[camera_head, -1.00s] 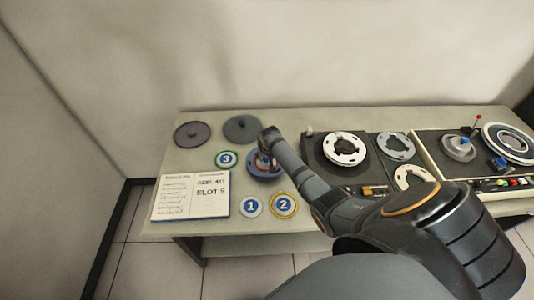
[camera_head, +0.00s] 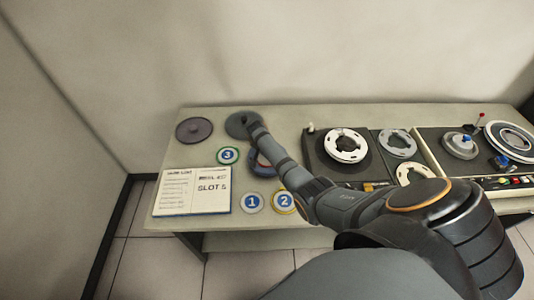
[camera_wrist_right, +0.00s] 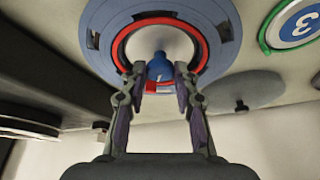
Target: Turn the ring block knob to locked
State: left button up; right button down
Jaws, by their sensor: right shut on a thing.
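The ring block (camera_wrist_right: 90,45) is a blue disc with a red inner ring and a pale centre, seen close up in the right wrist view. Its small blue knob (camera_wrist_right: 160,66) stands up from the centre. My right gripper (camera_wrist_right: 161,76) has a finger on each side of the knob and is shut on it. A small red, white and blue patch shows between the fingers. In the head view the ring block (camera_head: 258,167) is mostly hidden behind my right arm. The locked mark cannot be read. My left gripper is in neither view.
Discs numbered 1 (camera_head: 251,202), 2 (camera_head: 283,201) and 3 (camera_head: 228,155) lie around the ring block. Dark lids (camera_head: 194,130) sit at the back, and reel decks (camera_head: 347,147) stand to the right.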

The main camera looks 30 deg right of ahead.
dwell(0.3)
jog(key=c, duration=1)
grip_release()
jog(key=v, duration=1.2)
jog(key=shift+a, duration=0.15)
